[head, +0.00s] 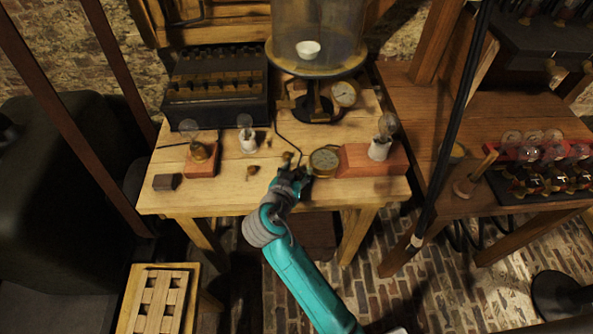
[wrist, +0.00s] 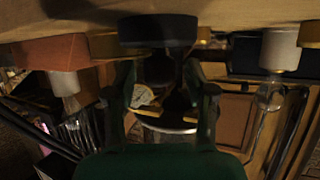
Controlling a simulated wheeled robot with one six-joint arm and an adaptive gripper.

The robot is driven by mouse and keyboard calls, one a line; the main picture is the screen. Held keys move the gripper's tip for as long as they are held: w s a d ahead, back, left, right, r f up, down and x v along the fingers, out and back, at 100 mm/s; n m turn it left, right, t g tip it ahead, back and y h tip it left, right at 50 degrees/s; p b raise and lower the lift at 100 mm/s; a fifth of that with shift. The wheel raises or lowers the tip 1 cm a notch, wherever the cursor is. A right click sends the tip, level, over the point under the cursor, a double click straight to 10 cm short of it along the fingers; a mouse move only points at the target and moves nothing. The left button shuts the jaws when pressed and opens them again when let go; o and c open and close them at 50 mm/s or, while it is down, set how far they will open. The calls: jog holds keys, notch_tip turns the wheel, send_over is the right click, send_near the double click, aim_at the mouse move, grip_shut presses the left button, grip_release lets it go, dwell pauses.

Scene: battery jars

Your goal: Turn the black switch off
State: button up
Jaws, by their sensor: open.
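In the wrist view, which looks upside down, a dark round piece (wrist: 158,30) with a narrower stem sits on the table edge-on, between and beyond my two fingers. It looks like the black switch, but its on or off position cannot be told. My gripper (wrist: 160,100) is open, with a finger on each side and a gap between them. In the head view my gripper (head: 296,177) is low over the front middle of the wooden table (head: 220,197) and hides most of what is there. I cannot tell whether it touches the switch.
A brass gauge (head: 324,161) lies just right of my gripper, beside a red-brown block (head: 365,158) with a bulb. A bulb on a wooden base (head: 201,158) and a small dark block (head: 167,182) stand left. A glass jar stand (head: 316,68) is behind.

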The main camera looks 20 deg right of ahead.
grip_shut()
jog(key=shift+d, duration=0.1)
jog(key=shift+n+t+y, duration=0.7)
jog(key=shift+n+y, duration=0.3)
jog(key=shift+n+t+y, duration=0.6)
jog(key=shift+n+y, duration=0.7)
